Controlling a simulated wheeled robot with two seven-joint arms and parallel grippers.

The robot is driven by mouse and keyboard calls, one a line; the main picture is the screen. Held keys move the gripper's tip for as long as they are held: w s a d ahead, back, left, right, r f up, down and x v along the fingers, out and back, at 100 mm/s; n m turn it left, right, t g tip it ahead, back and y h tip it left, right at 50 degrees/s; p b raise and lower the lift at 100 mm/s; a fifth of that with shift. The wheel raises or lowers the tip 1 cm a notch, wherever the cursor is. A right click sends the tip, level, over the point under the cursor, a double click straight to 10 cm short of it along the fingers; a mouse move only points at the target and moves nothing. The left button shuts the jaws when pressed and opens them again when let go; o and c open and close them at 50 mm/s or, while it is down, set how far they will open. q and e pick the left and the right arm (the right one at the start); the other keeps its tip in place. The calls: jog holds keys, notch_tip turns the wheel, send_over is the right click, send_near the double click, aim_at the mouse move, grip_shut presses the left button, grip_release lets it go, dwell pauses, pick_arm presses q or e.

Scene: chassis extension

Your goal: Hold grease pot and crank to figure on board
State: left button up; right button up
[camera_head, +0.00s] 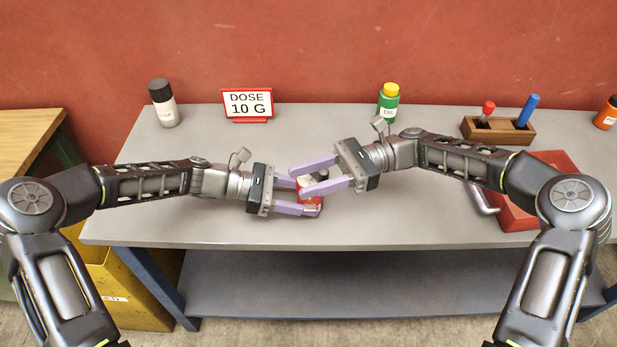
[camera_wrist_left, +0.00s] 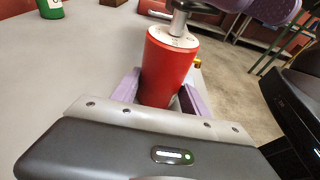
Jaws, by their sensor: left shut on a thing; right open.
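The red grease pot (camera_head: 312,188) stands near the middle of the bench, partly hidden by fingers. In the left wrist view the pot (camera_wrist_left: 168,68) is a red cylinder with a pale marked top and a grey metal crank shaft (camera_wrist_left: 178,22). A dark crank knob (camera_head: 322,174) shows above it in the head view. My left gripper (camera_head: 306,198) is shut on the pot from the left. My right gripper (camera_head: 297,182) is open, with its lilac fingers over the pot's top by the crank; contact cannot be told. The board (camera_head: 247,103) reads "DOSE 10 G".
A white bottle with a black cap (camera_head: 163,104) and a green bottle (camera_head: 389,104) stand at the back. A wooden holder (camera_head: 497,130) carries red- and blue-handled tools. The bench front is clear.

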notch_tip(320, 180, up, 10)
dwell(0.6)
